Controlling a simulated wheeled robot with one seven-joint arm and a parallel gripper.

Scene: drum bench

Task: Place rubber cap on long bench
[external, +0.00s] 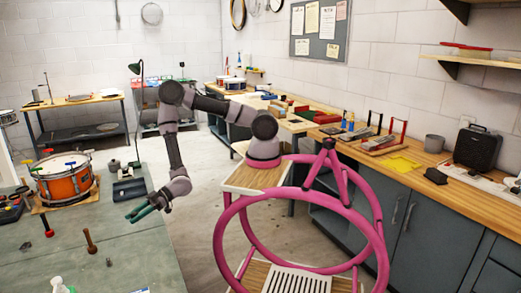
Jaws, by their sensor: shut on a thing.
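My gripper (141,212), with dark green fingers, hangs low over the right edge of the grey-green bench (160,255) at the left front. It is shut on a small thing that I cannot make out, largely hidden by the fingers. I cannot pick out the rubber cap for certain. A long wooden-topped bench (484,206) with grey cabinets runs along the right wall, apart from my gripper. I cannot tell which bench is the one named.
An orange drum (64,179), a wooden-handled mallet (90,241) and a tiny dark item (109,262) are on the grey-green bench. Open floor lies between the benches.

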